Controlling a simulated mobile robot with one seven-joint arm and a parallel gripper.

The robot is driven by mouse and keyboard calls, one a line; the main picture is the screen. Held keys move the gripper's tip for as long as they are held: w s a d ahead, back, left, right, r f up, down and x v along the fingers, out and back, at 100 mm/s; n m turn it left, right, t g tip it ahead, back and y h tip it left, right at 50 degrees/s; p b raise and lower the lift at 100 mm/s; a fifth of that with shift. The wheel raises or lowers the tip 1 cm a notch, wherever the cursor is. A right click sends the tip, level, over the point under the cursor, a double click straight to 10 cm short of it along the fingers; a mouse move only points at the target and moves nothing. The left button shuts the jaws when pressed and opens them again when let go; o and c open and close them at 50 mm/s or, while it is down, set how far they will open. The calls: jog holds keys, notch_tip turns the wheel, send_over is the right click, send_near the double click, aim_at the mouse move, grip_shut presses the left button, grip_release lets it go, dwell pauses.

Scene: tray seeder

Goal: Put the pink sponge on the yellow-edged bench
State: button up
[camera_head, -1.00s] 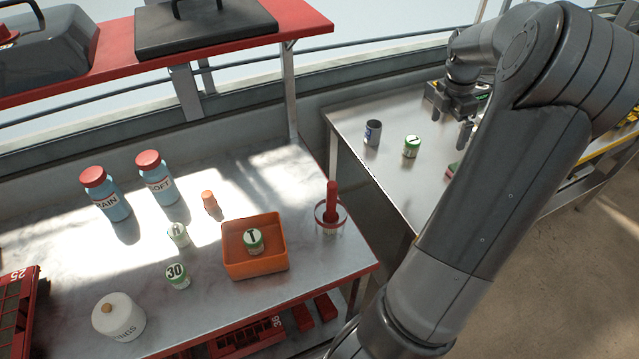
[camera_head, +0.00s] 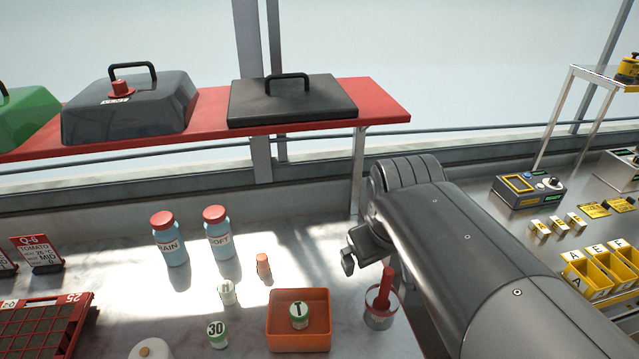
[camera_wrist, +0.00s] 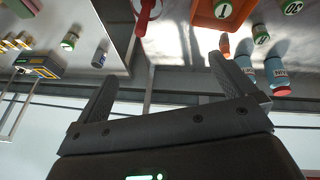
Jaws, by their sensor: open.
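My gripper (camera_head: 356,256) hangs over the near bench's back right part, partly hidden by my arm. In the wrist view its two fingers (camera_wrist: 162,68) are spread apart with nothing between them. A pinkish block with a green side, likely the pink sponge (camera_wrist: 20,7), is cut off at the wrist view's top left corner, apart from my gripper. I cannot find it in the head view, where my arm covers much of the right.
The near bench (camera_head: 120,300) holds an orange bin (camera_head: 300,338), a red-handled tool in a cup (camera_head: 384,300), and blue bottles (camera_head: 218,235). A red shelf (camera_head: 385,114) rises behind. A grey can (camera_wrist: 100,57) and green-labelled tin (camera_wrist: 68,41) show in the wrist view.

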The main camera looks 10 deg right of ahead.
jog(key=s+a+m, duration=0.1)
jog(key=s, duration=0.1)
jog(key=s+a+f+m+t+y, duration=0.1)
jog(key=s+a, duration=0.1)
jog(key=shift+a, duration=0.15)
dwell(1.2)
